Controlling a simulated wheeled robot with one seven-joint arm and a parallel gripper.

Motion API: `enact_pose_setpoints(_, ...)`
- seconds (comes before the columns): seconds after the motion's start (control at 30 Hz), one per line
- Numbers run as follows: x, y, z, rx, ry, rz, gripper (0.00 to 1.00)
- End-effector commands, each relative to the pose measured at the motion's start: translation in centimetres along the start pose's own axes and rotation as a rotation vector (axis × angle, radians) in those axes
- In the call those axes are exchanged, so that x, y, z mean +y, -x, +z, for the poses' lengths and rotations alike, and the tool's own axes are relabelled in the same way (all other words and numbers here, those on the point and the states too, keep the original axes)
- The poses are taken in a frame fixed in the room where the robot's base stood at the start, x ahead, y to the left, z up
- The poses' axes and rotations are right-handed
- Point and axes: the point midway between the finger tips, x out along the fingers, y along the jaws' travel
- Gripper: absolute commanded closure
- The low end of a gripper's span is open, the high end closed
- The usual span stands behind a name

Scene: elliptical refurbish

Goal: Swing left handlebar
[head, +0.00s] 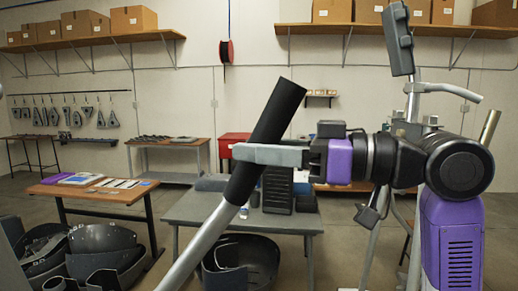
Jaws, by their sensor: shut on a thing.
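The left handlebar (205,243) is a silver tube with a black grip (277,113) at its top, tilted with the top leaning right. My gripper (250,155) comes in from the right and is shut around the lower part of the black grip. Its grey finger lies across the front of the grip; the other finger is hidden behind it. The lower end of the handlebar runs out of the bottom of the picture. Part of the elliptical (400,38), with a dark box-like end and silver tubes, stands at the right behind my arm.
A grey table (190,212) with dark parts stands behind the handlebar. Black curved shells (105,250) lie at the lower left, before a wooden table (85,191). Another black shell (240,262) lies under the grey table. Shelves with boxes (134,19) line the back wall.

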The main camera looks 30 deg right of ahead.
Motion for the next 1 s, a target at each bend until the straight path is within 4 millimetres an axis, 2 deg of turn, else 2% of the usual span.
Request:
enact_pose_setpoints(0.8,0.0,0.1,0.0,0.0,0.0,0.0,1.0)
enact_pose_setpoints(1.0,0.3,1.1,1.7,0.025,-0.007,0.0,1.0)
